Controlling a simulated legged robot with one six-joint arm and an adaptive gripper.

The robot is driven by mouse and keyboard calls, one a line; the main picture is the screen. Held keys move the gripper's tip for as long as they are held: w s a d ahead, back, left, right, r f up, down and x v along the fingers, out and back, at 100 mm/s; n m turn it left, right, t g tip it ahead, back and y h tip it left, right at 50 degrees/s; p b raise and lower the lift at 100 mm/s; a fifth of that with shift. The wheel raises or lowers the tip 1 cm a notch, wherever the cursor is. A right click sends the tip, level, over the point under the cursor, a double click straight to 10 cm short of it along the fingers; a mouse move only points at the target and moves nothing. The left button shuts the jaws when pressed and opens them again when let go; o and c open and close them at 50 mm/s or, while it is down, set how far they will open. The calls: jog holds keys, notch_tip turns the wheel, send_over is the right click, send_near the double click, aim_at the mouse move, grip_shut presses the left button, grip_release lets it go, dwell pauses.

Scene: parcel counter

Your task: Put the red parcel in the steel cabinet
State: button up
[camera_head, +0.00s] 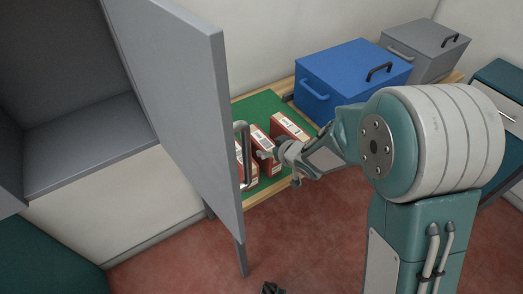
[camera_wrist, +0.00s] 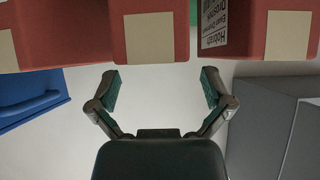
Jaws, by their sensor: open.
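Three red parcels stand in a row on a green mat: a right one (camera_head: 289,127), a middle one (camera_head: 261,139) and a left one (camera_head: 246,172), partly hidden by the cabinet door. The steel cabinet (camera_head: 85,130) is at the left, its door (camera_head: 185,90) swung open and its visible shelf bare. My gripper (camera_head: 276,152) is at the parcels' near side. In the wrist view my gripper (camera_wrist: 160,88) is open and empty, its fingers just short of the middle parcel (camera_wrist: 180,30). The other parcels (camera_wrist: 60,25) (camera_wrist: 285,28) flank it closely.
A closed blue box (camera_head: 335,78) and a grey box (camera_head: 425,45) stand behind at the right. The green mat (camera_head: 262,104) has bare room behind the parcels. Red floor (camera_head: 315,225) is open in front.

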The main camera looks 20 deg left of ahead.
aim_at(266, 144)
jog(key=x, duration=0.6)
jog(key=shift+w+r, duration=0.15)
jog(key=shift+w, duration=0.05)
jog(key=c, duration=1.2)
